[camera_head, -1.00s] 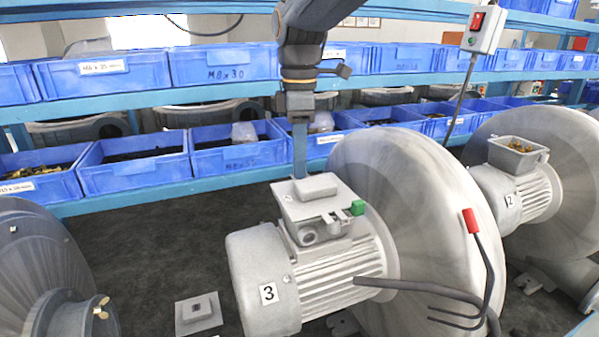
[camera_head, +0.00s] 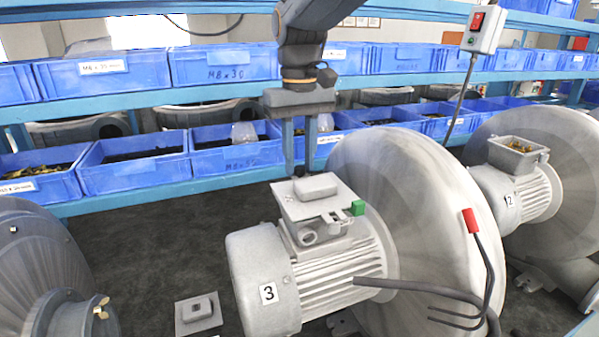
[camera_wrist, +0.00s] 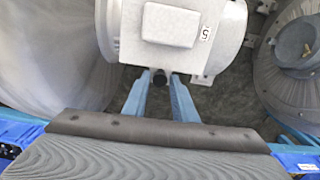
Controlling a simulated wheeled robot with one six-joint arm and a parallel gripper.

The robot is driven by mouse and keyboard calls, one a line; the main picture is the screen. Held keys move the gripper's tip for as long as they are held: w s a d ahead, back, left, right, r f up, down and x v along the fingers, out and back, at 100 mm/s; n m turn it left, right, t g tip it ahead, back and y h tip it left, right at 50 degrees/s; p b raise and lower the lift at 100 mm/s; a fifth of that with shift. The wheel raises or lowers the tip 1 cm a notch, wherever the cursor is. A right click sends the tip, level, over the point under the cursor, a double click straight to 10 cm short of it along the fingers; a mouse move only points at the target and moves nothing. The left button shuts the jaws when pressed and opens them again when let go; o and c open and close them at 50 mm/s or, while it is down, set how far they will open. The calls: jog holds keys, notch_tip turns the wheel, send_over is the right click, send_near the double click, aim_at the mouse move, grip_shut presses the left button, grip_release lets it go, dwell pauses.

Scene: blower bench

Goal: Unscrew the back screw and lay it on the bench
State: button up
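The grey motor marked 3 (camera_head: 318,270) carries a terminal box with a pale lid (camera_head: 335,203), a raised block on that lid and a green piece (camera_head: 357,208) at its right. My gripper (camera_head: 299,168) hangs pointing down behind the lid's back edge, with two blue fingers apart. In the wrist view my gripper (camera_wrist: 158,80) is open, and a small dark round part (camera_wrist: 159,76) shows between the fingertips, beside the motor casing (camera_wrist: 225,35). I cannot tell whether this dark part is the back screw, or whether either finger touches it.
A large blower disc (camera_head: 420,190) stands right of the motor. Blue bins (camera_head: 135,165) line the shelves behind. Another blower (camera_head: 35,260) stands at left, with a small plate (camera_head: 198,314) nearby. Dark bench is bare at left centre.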

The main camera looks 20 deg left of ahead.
grip_shut()
jog(key=n, duration=2.4)
jog(key=shift+n, duration=0.4)
grip_release()
